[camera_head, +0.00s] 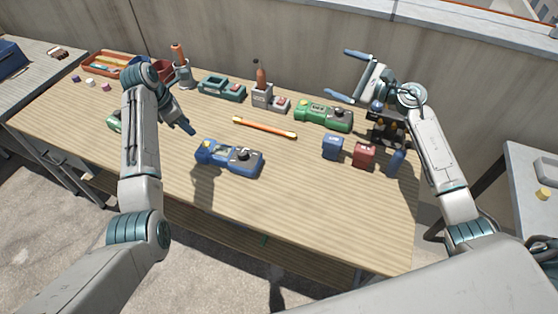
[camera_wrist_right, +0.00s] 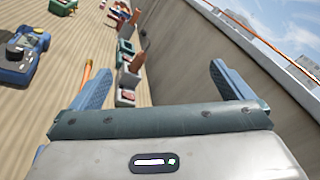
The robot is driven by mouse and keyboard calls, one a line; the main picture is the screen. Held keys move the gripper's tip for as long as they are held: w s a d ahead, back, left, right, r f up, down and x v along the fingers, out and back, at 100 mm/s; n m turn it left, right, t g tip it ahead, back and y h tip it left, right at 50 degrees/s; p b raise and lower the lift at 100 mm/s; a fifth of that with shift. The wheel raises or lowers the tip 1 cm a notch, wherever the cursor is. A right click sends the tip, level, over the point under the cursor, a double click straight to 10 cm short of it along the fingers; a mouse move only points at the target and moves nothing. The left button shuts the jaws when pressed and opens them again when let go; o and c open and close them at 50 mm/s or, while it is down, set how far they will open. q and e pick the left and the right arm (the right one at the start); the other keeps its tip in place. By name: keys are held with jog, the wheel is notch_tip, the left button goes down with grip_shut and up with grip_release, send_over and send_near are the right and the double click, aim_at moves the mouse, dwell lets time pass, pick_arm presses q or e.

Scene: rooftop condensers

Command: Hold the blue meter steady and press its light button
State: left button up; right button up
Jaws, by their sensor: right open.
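The blue meter (camera_head: 229,158) lies on the wooden table, left of the middle in the head view, with a dark knob on its right part. It also shows at the left edge of the right wrist view (camera_wrist_right: 22,55). I cannot pick out its light button. My left gripper (camera_head: 187,127) points down above the table, to the upper left of the meter and apart from it. Its fingers overlap, so their gap is hidden. My right gripper (camera_head: 336,74) is open and empty, its two blue fingers spread, over the back right of the table, away from the meter.
A red tray (camera_head: 108,68) is back left. A concrete wall (camera_head: 300,50) runs behind. The front table is clear.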

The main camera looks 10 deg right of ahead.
aim_at(248, 161)
jog(key=a+r+n+y, duration=0.2)
jog(key=a+r+n, duration=0.1)
jog(key=a, duration=0.5)
jog(key=a+r+n+y, duration=0.2)
jog(key=a+r+n, duration=0.1)
jog(key=a, duration=0.4)
jog(key=s+a+f+m+g+h, duration=0.1)
jog(key=s+a+f+m+g, duration=0.1)
jog(key=f, duration=0.6)
jog(key=s+a+f+m+g+h, duration=0.1)
jog(key=s+f+m, duration=0.3)
jog(key=f, duration=0.5)
jog(key=s+a+f+m+g+h, duration=0.1)
jog(key=s+a+f+m+g, duration=0.2)
jog(key=f, duration=0.6)
jog(key=shift+s+a+m+h, duration=0.25)
jog(key=shift+s+m+h, duration=0.1)
jog(key=shift+m, duration=0.25)
jog(key=x, duration=1)
jog(key=shift+w+a+f, duration=0.1)
jog(key=shift+a+f, duration=0.15)
jog(key=shift+f, duration=0.05)
jog(key=c, duration=1.3)
pick_arm(q)
grip_shut()
